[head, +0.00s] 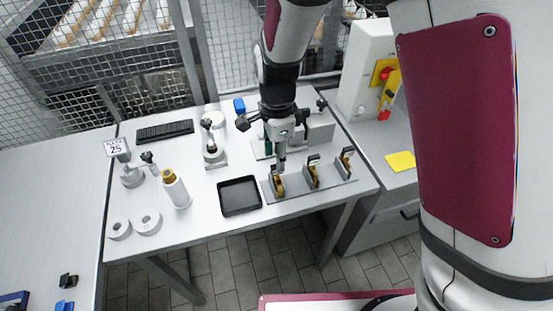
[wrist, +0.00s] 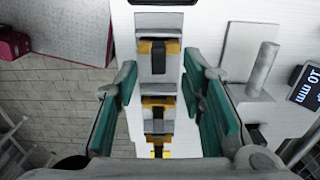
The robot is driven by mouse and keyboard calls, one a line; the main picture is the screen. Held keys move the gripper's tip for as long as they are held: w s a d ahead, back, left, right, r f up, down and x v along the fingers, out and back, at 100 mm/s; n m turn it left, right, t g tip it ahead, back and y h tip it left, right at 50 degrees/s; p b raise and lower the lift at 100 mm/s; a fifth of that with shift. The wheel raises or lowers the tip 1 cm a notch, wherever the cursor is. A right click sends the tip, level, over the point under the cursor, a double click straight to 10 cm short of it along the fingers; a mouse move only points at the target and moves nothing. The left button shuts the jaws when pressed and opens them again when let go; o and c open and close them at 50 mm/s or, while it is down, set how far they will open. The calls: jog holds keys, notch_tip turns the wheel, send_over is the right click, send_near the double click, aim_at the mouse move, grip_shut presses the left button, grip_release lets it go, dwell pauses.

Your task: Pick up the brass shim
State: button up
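A grey rack at the table's front right (head: 300,190) holds three upright black holders with brass-coloured parts: left (head: 278,185), middle (head: 313,174) and right (head: 346,162). I cannot tell for sure which brass part is the shim. In the wrist view they stand in a line, the uppermost (wrist: 159,48) largest, with another brass part (wrist: 160,101) below it. My gripper (head: 281,163) is above the rack's left end. Its green-padded fingers (wrist: 160,80) are wide apart, one on each side of the row, with nothing held between them.
A black tray (head: 239,196) lies just left of the rack. A white bottle with a brown cap (head: 175,188), grey rings (head: 148,222) and a small stand (head: 213,150) are farther left. A machine with a red button (head: 384,114) stands right.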

aim_at(277, 178)
jog(key=shift+s+f, duration=0.1)
jog(key=shift+f, duration=2.3)
grip_shut()
